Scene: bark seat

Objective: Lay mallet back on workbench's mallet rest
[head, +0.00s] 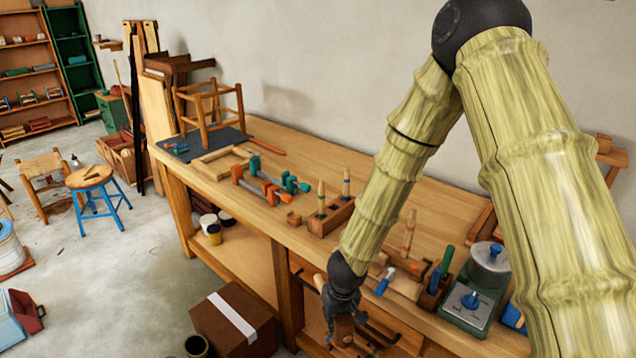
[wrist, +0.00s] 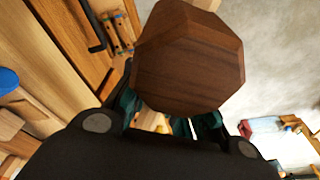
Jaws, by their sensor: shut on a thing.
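My gripper (head: 345,312) is shut on the mallet, in front of the workbench's near edge, low by its drawers in the head view. The mallet (head: 343,329) shows as a small brown piece there, partly hidden by my gripper. In the wrist view its dark, faceted wooden head (wrist: 188,60) fills the top middle and hides much of the teal fingers. The workbench (head: 270,150) is a long light-wood bench along the wall. A pale wooden block (head: 405,287) stands on its near end, behind my gripper; I cannot tell if it is the mallet rest.
A kitchen-scale-like device (head: 470,302) and a tool holder (head: 434,290) crowd the bench's near end. A wooden block with upright tools (head: 331,217) and clamps (head: 265,187) lie farther back. A cardboard box (head: 232,318) stands on the floor left of my gripper.

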